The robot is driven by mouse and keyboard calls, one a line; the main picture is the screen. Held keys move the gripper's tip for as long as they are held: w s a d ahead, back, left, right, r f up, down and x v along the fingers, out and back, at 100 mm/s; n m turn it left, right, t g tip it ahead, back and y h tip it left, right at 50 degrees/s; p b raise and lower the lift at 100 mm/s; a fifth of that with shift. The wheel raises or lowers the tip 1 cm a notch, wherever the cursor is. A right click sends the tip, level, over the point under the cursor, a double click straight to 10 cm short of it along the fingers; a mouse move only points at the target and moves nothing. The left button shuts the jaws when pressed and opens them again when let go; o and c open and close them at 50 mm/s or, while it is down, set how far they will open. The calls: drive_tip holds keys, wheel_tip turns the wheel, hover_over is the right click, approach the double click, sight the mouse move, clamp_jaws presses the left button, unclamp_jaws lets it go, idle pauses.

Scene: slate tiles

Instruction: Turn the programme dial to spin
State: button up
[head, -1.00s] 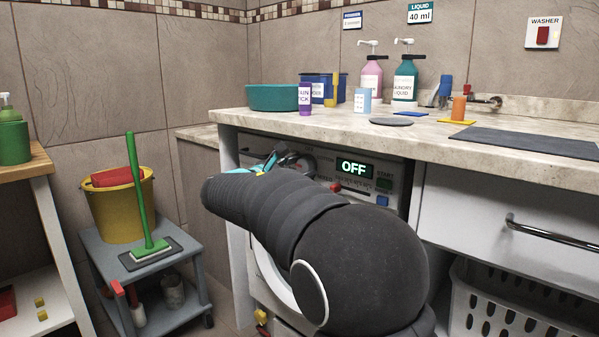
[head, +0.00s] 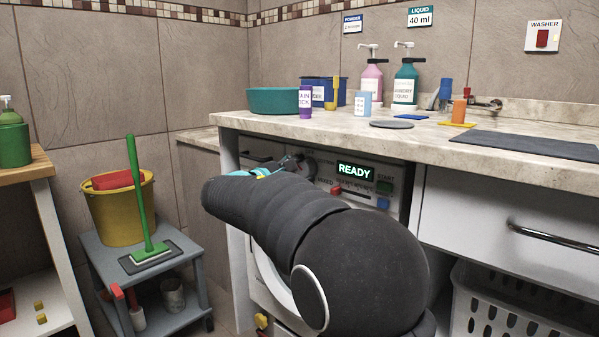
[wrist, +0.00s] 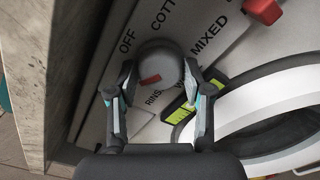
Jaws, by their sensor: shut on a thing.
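The programme dial (wrist: 163,66) is a round dark grey knob with a red mark, on the washer's pale panel in the wrist view. Printed words around it include OFF, COTTON (partly cut off), MIXED and RINSE; others are partly hidden by my fingers. I cannot read a spin label. My gripper (wrist: 157,74) is shut on the dial, one finger on each side. The red mark lies towards the lower left of the knob, near RINSE. In the head view the washer display (head: 355,171) reads READY, and my arm hides much of the washer front.
A red control (head: 336,189), a green button (head: 384,187) and a blue button (head: 382,203) sit right of the dial. The stone counter (head: 470,146) overhangs the panel. A grey trolley (head: 190,262) with a yellow bucket (head: 120,213) stands left.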

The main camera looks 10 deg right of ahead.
drive_tip(key=shift+r, duration=0.1)
drive_tip(key=o, duration=1.2)
drive_tip(key=shift+a, duration=0.1)
drive_tip(key=v, duration=1.1)
drive_tip(key=shift+s+a, duration=0.25)
drive_tip(key=shift+a, duration=0.05)
